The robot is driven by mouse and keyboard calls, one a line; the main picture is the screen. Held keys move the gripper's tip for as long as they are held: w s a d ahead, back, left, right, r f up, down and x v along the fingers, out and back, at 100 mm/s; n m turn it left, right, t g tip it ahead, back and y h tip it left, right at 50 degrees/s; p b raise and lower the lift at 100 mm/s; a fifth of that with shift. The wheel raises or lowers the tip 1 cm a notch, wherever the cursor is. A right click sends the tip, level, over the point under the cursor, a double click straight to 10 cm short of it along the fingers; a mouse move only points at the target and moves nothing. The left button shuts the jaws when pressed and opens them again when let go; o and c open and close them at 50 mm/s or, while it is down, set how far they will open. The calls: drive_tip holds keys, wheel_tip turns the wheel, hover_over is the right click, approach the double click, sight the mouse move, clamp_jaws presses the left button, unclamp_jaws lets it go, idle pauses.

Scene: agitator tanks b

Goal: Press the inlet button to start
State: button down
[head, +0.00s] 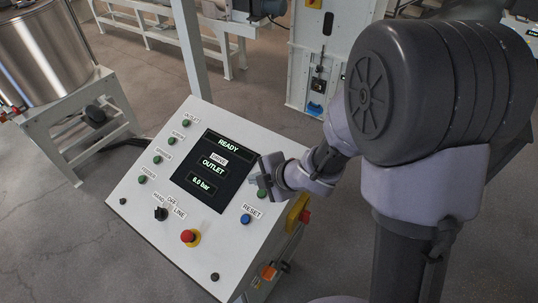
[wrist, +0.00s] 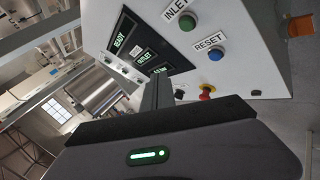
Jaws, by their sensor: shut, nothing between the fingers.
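The inlet button is a green button (wrist: 190,20) under an INLET label in the wrist view, at the upper right of the slanted control panel (head: 150,205). In the head view, my gripper hides the label and covers most of this button (head: 262,193). My gripper (head: 257,177) is shut and empty, over the right side of the panel by the screen edge. In the wrist view, the shut fingers (wrist: 158,90) point at the panel left of and below the inlet button. They appear apart from it.
The screen (head: 212,170) reads READY, OUTLET and 6.0 bar. A blue RESET button (head: 246,219) sits below the inlet button. A red emergency stop (head: 188,236), a black selector (head: 161,214) and several green buttons along the left edge share the panel. A steel tank (head: 40,50) stands behind left.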

sight(263, 196)
drive_tip(key=shift+a+f, duration=0.1)
drive_tip(key=f+b, duration=0.2)
drive_tip(key=w+d+f+b, duration=0.1)
drive_tip(key=f+b, duration=0.1)
drive_tip(key=f, duration=0.1)
drive_tip(key=w+f+b, duration=0.1)
drive_tip(key=f+b, duration=0.1)
drive_tip(key=f, duration=0.1)
drive_tip(key=shift+w+d+f, duration=0.1)
drive_tip(key=shift+d+f, duration=0.05)
drive_tip(key=shift+d, duration=0.25)
drive_tip(key=shift+f, duration=0.1)
idle(1.8)
drive_tip(key=shift+w+f+b, duration=0.1)
drive_tip(key=shift+f+b, duration=0.2)
drive_tip(key=shift+b, duration=0.15)
drive_tip(key=shift+w+d+f+b, duration=0.1)
drive_tip(key=shift+d+f+b, duration=0.05)
drive_tip(key=shift+f+b, duration=0.25)
idle(0.4)
drive_tip(key=shift+s+r+p, duration=0.2)
drive_tip(key=shift+r+p, duration=0.5)
drive_tip(key=shift+r, duration=0.1)
drive_tip(key=shift+a+r, duration=0.1)
drive_tip(key=shift+a, duration=0.1)
